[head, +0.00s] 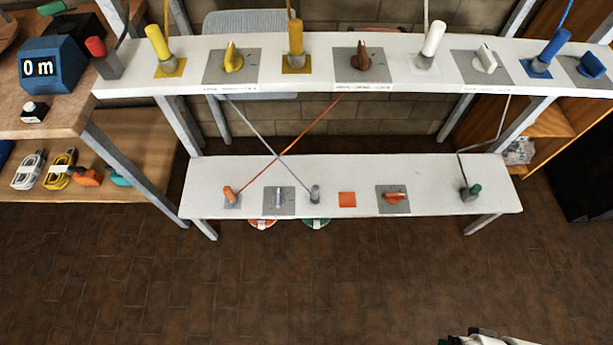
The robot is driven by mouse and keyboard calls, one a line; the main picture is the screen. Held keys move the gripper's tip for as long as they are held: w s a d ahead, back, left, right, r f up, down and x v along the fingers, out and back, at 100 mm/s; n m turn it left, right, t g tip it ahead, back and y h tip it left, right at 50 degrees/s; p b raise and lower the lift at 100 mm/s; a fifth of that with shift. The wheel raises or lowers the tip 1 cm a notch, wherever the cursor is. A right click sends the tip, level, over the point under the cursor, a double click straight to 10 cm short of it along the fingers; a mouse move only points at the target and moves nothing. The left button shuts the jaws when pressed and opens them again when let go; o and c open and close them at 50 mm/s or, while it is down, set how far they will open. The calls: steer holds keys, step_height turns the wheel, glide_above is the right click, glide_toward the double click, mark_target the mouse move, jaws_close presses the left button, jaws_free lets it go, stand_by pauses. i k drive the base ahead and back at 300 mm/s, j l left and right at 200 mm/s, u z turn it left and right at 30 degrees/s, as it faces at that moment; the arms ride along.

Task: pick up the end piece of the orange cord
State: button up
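The orange cord (300,137) runs from under the upper white shelf down to the left. It crosses a grey cord (262,137). Its lower end meets a small orange end piece (228,193) on a grey plate at the left of the lower white bench (432,175). The end piece leans slightly. A white and dark part of my arm shows at the bottom edge, well apart from the bench. My gripper's fingers do not show.
On the lower bench stand a grey cleat (278,198), a grey end piece (315,194) and a green end piece (472,191). The upper shelf (325,75) carries several coloured pegs and cleats and overhangs behind. The brown floor (300,290) in front is clear.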

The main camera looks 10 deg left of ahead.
mark_target(232, 201)
steer(key=i+j, duration=0.1)
steer(key=j, duration=0.35)
steer(key=j+u, duration=0.1)
steer(key=j, duration=0.3)
steer(key=i+j+u, duration=0.1)
steer(key=j, duration=0.35)
steer(key=i+j, duration=0.15)
steer(key=j, duration=0.25)
steer(key=i+j+u, duration=0.1)
steer(key=j, duration=0.35)
steer(key=i+j, duration=0.15)
steer(key=j, duration=0.25)
steer(key=i+j+u, duration=0.15)
steer(key=j, duration=0.25)
